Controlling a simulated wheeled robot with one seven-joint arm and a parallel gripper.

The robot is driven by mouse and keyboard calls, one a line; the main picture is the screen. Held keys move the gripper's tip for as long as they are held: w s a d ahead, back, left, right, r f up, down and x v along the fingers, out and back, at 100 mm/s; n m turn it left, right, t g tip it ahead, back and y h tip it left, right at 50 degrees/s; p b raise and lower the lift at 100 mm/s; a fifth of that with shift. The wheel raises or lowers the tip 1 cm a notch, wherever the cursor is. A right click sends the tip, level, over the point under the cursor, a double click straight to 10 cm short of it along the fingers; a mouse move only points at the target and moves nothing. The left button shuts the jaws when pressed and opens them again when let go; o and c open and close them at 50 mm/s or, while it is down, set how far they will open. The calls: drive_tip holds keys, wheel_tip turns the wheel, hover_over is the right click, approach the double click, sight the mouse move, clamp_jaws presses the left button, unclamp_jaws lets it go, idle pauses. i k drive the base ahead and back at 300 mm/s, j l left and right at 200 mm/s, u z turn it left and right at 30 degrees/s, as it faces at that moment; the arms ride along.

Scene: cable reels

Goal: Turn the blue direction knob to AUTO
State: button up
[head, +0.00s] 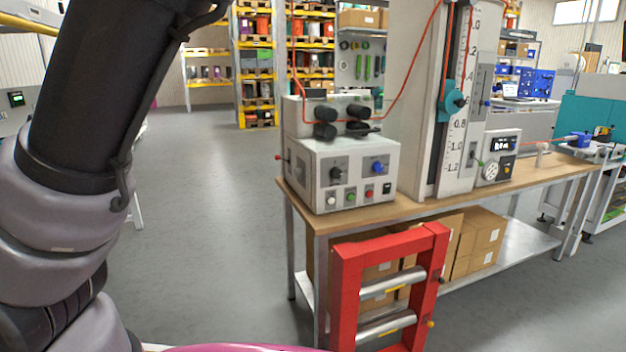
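The blue direction knob (378,167) is on the front panel of a white control box (325,200), at the upper right of that panel. Its label and pointer are too small to read, so I cannot tell its setting. A dark knob (336,173) sits to its left, with several small push buttons below. My arm fills the left side of the view, well apart from the box. My gripper is outside the picture.
The box stands on a wooden-topped bench (430,208), beside a tall scale column (460,100) and a small gauge unit (495,160). A red frame with rollers (345,290) stands before the bench. Cardboard boxes (480,245) lie underneath. Grey floor (215,200) is clear to the left.

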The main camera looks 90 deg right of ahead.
sight(378, 167)
drive_tip(key=z, duration=3.45)
